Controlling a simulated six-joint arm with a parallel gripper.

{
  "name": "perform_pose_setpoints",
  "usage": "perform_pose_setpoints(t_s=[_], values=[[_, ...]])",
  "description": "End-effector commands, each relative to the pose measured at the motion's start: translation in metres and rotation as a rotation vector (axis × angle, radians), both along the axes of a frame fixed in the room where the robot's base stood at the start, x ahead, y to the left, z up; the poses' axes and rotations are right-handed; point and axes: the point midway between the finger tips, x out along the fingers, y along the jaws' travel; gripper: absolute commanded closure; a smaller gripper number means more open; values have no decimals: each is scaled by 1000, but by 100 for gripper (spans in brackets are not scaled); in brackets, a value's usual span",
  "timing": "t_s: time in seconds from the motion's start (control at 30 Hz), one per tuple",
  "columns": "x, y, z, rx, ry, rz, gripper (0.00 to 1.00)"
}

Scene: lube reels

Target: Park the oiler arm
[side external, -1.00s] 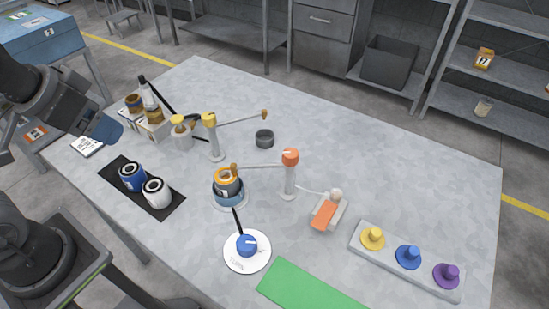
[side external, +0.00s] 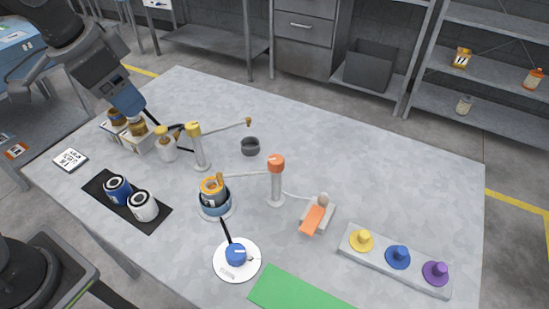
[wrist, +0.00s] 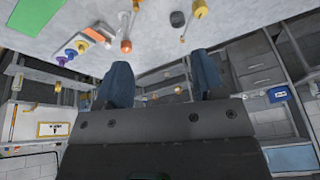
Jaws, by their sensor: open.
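Two posts with swing arms stand on the grey table. The yellow-capped post (side external: 198,147) has its arm out to the right, ending in a brown tip (side external: 248,121). The orange-capped post (side external: 275,182) has its thin arm reaching left to a blue cup-like reel with an orange top (side external: 214,195). I cannot tell which one is the oiler arm. My gripper (side external: 128,102) is at the upper left, above the table's back-left part and apart from both posts. In the wrist view my gripper (wrist: 161,72) has its blue fingers spread with nothing between them.
Small bottles and boxes (side external: 136,137) stand near my gripper. A black mat (side external: 153,222) holds a blue and a white can. A blue knob (side external: 236,254), an orange switch (side external: 314,218), a button strip (side external: 380,270), a green mat (side external: 300,291) and a dark ring (side external: 250,146) lie further right.

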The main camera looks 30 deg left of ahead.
Motion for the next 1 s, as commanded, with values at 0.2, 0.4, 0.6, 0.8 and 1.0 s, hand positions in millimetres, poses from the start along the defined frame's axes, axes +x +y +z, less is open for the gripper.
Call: perform_pose_setpoints(t_s=[0.2, 0.4, 0.6, 0.8, 1.0], values=[[72, -54, 2, 72, 117, -285, 37], [125, -113, -21, 130, 213, -539, 37], [152, -161, -53, 168, 281, -728, 37], [160, -178, -67, 181, 305, -798, 37], [160, -178, -88, 181, 308, -800, 37]])
